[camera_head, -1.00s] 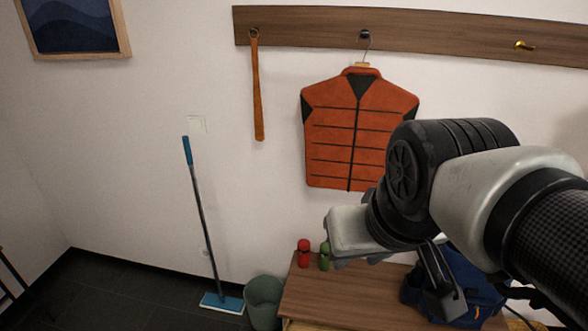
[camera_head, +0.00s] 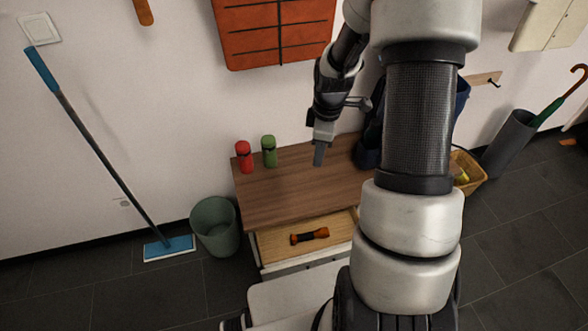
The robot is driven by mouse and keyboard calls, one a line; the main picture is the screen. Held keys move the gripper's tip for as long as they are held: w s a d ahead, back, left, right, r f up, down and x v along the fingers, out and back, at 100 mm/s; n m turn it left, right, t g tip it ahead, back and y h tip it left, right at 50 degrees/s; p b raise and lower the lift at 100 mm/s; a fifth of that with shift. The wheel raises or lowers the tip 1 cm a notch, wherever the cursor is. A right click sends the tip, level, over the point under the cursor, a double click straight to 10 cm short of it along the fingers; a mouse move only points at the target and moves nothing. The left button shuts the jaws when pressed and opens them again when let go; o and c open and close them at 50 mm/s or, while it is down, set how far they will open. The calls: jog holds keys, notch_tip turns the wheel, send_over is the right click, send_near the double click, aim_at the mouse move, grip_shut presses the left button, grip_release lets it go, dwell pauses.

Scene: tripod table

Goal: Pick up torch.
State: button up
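The torch (camera_head: 309,237), orange and black, lies on its side in the open drawer (camera_head: 276,247) at the front of the wooden cabinet. It lies roughly left to right, with its wider orange head at the right. My gripper (camera_head: 319,160) hangs over the cabinet's wooden top, behind and above the drawer, apart from the torch. One finger shows pointing down; whether the gripper is open or shut is not clear. My arm hides the right part of the cabinet and drawer.
A red bottle (camera_head: 245,157) and a green bottle (camera_head: 269,151) stand on the cabinet top (camera_head: 290,190), left of my gripper. A grey-green bin (camera_head: 215,228) and a blue mop (camera_head: 168,248) stand to the left. A yellow basket (camera_head: 468,174) is at the right.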

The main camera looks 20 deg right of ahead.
notch_tip(320, 180, down, 25)
jog(key=s+d+n+g+y+b, duration=0.1)
jog(key=s+n+b, duration=0.1)
jog(key=n+b, duration=0.25)
jog(key=b, duration=0.4)
send_over(311, 234)
jog(key=shift+y, duration=0.3)
jog(key=f, duration=1.2)
jog(key=shift+w+d+f, duration=0.1)
jog(key=shift+d+f, duration=0.05)
jog(key=shift+d, duration=0.15)
jog(key=shift+a+f+b, duration=0.2)
jog(key=shift+f+b, duration=0.6)
jog(key=shift+f, duration=2.2)
grip_shut()
